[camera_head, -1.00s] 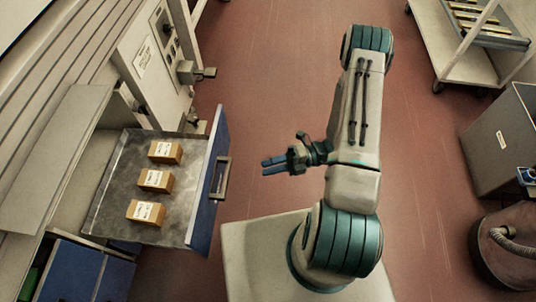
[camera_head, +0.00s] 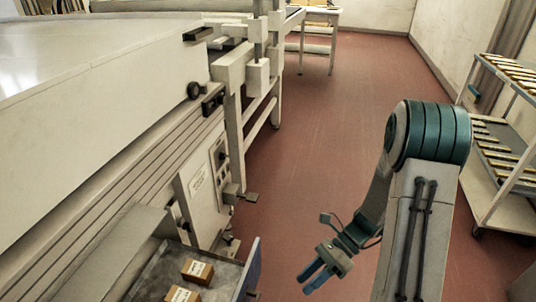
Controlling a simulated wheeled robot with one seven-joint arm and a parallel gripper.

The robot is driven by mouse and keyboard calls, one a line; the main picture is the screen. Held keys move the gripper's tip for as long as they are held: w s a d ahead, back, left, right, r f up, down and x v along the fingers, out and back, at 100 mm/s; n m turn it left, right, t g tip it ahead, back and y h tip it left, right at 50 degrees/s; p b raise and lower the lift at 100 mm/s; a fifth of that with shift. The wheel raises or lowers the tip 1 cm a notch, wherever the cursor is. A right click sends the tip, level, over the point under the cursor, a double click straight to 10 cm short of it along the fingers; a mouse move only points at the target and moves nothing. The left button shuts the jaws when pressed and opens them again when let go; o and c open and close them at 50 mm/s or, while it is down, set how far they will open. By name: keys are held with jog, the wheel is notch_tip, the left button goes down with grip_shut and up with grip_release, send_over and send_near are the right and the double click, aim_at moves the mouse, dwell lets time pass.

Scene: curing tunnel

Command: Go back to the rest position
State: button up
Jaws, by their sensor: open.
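My gripper (camera_head: 313,279) is open and empty. It hangs low over the red floor, to the right of an open drawer. My arm stands at the right and bends down at its top joint. The open drawer (camera_head: 254,266) has a blue front and a metal tray inside. Two small tan boxes with white labels show in it, the far box (camera_head: 199,274) and a nearer box (camera_head: 180,295) cut by the lower edge. My gripper is apart from the drawer and the boxes.
The long pale machine (camera_head: 90,110) fills the left side. A wheeled rack (camera_head: 500,190) with trays stands at the right. A pale table (camera_head: 318,30) stands at the back. The red floor (camera_head: 350,110) between them is clear.

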jog(key=s+d+r+n+t+h+p, duration=0.2)
jog(key=r+n+t+h+p, duration=0.2)
jog(key=r+n, duration=0.5)
jog(key=s+d+r+n+t+h+p, duration=0.2)
jog(key=r+n+t+h+p, duration=0.3)
jog(key=r, duration=1.8)
jog(key=n+h+p, duration=0.1)
jog(key=n+p, duration=0.3)
jog(key=n, duration=0.1)
jog(key=shift+d+n, duration=0.3)
jog(key=shift+d, duration=0.05)
